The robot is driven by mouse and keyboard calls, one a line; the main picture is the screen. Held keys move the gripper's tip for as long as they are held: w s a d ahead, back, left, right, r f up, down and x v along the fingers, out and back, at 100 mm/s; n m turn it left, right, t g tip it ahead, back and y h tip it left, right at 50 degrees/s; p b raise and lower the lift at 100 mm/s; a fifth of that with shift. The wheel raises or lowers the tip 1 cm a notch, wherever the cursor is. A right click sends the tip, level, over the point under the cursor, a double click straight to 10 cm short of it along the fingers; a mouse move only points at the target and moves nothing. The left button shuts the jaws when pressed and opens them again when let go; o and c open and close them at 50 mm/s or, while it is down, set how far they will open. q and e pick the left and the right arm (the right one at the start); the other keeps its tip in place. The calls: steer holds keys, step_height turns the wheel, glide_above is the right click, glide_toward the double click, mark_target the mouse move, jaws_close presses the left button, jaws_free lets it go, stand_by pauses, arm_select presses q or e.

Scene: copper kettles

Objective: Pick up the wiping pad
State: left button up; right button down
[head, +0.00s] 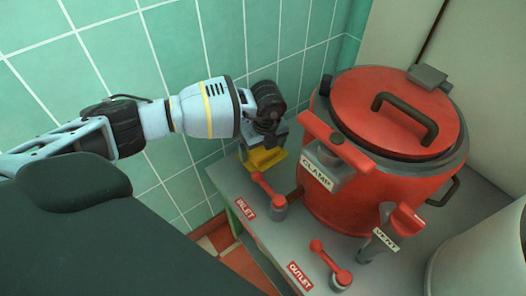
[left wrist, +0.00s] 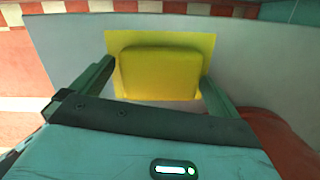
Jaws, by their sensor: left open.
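The wiping pad is a yellow block with rounded corners (left wrist: 158,72). In the left wrist view it lies on a flat, brighter yellow patch (left wrist: 206,41) on the grey counter. In the head view, yellow (head: 268,161) shows just below my left gripper (head: 262,140), at the counter's back left corner by the tiled wall. My left gripper is open, with one dark green finger on each side of the pad in the left wrist view. I cannot tell whether the fingers touch it. The gripper covers part of the pad in the head view. My right gripper is not in view.
A large red kettle (head: 390,112) with a "CLAMP" lever (head: 325,150) stands just right of my left gripper. Red-handled "INLET" (head: 268,189) and "OUTLET" (head: 330,265) valves stand nearer the front edge. A pale cylinder (head: 480,250) is at the lower right. Tiled wall is behind.

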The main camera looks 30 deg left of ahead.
mark_target(263, 148)
arm_select(q)
steer(key=shift+c, duration=0.3)
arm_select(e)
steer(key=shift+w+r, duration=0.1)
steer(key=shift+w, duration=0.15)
arm_select(q)
steer(key=c, duration=0.7)
steer(key=shift+c, duration=0.2)
step_height(263, 148, up, 10)
steer(key=p, duration=0.1)
steer(key=shift+p, duration=0.3)
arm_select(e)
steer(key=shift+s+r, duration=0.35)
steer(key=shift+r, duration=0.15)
